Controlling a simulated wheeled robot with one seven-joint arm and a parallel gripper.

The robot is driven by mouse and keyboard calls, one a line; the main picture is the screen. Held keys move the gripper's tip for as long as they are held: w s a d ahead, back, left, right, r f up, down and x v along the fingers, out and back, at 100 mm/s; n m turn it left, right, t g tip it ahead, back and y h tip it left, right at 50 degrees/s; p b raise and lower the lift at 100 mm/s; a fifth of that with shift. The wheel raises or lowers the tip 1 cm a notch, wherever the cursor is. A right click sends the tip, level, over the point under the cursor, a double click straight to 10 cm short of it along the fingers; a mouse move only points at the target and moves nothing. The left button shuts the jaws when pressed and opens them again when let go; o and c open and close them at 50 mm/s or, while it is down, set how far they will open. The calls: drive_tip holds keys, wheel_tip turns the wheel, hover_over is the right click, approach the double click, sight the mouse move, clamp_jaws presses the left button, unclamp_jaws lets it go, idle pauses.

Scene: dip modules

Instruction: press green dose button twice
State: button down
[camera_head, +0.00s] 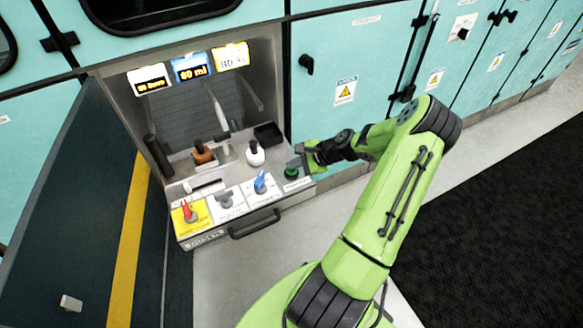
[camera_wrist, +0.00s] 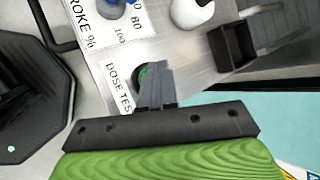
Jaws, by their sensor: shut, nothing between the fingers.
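The green dose button (camera_head: 291,174) sits at the right end of the panel, beside the blue knob (camera_head: 260,183). In the wrist view the green button (camera_wrist: 142,73) shows only in part, next to a "DOSE TES…" label (camera_wrist: 119,88); my fingers cover the rest. My gripper (camera_wrist: 155,83) is shut and empty, its fingertips in front of the button. I cannot tell whether they touch it. In the head view my gripper (camera_head: 302,160) is at the right side of the panel, close to the button.
A red knob (camera_head: 187,211) and a grey knob (camera_head: 225,198) stand further left on the panel. A white bottle (camera_head: 255,155), a brown bottle (camera_head: 202,152) and a black box (camera_head: 268,134) stand behind. Lit displays (camera_head: 191,68) hang above. An open dark door (camera_head: 80,190) bounds the left.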

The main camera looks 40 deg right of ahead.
sight(294, 170)
idle(0.3)
drive_tip(key=shift+r+p, duration=1)
wheel_tip(294, 170, up, 5)
drive_tip(key=p, duration=0.4)
drive_tip(key=shift+p, duration=0.3)
